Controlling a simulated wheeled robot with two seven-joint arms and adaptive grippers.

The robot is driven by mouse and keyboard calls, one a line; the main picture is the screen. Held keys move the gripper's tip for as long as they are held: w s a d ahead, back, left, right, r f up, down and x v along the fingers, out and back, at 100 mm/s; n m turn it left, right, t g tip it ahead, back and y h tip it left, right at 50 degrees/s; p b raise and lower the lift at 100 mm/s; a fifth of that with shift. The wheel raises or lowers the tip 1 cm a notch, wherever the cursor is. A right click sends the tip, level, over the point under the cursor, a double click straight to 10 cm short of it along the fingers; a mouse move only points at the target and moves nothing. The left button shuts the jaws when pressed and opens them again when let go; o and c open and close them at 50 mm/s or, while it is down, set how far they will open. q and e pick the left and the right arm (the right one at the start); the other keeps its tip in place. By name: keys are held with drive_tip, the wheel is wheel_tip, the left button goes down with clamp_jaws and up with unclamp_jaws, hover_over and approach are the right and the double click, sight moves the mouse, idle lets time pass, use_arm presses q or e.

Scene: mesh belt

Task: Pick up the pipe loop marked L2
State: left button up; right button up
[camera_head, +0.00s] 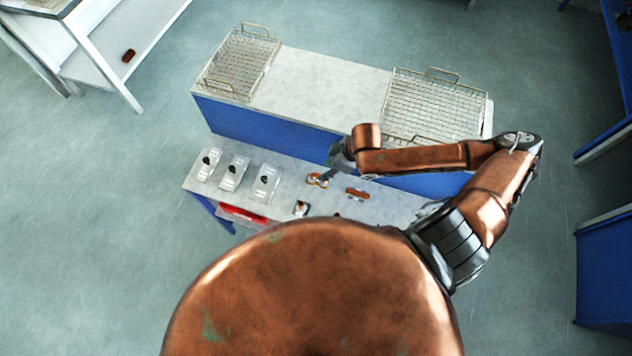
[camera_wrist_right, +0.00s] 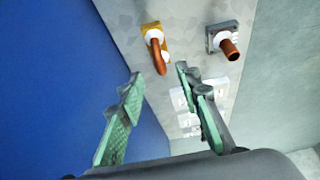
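In the right wrist view, a bent copper pipe (camera_wrist_right: 156,52) stands in a white collar on a yellow plate. A second copper pipe (camera_wrist_right: 229,48) sits on a grey square plate to its right. No L2 mark is legible. My right gripper (camera_wrist_right: 160,76) is open and empty, with its green-padded fingertips on either side of the near end of the first pipe in the picture; I cannot tell the depth gap. In the head view, my right gripper (camera_head: 328,175) reaches over the lower ledge beside the yellow plate (camera_head: 317,180). My left gripper is out of view.
The grey plate (camera_head: 300,209) shows nearer on the ledge, and a brown piece (camera_head: 357,194) lies to the right. Several clear holders (camera_head: 234,172) and a red tray (camera_head: 242,215) are at left. Wire baskets (camera_head: 240,64) (camera_head: 434,104) stand on the raised top, with bare surface between.

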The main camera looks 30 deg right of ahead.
sight(318, 174)
drive_tip(key=b+x, duration=0.1)
drive_tip(key=x, duration=0.7)
drive_tip(key=shift+w+a, duration=0.1)
drive_tip(key=shift+w, duration=0.1)
drive_tip(key=shift+c, duration=0.3)
clamp_jaws()
drive_tip(key=shift+r, duration=0.1)
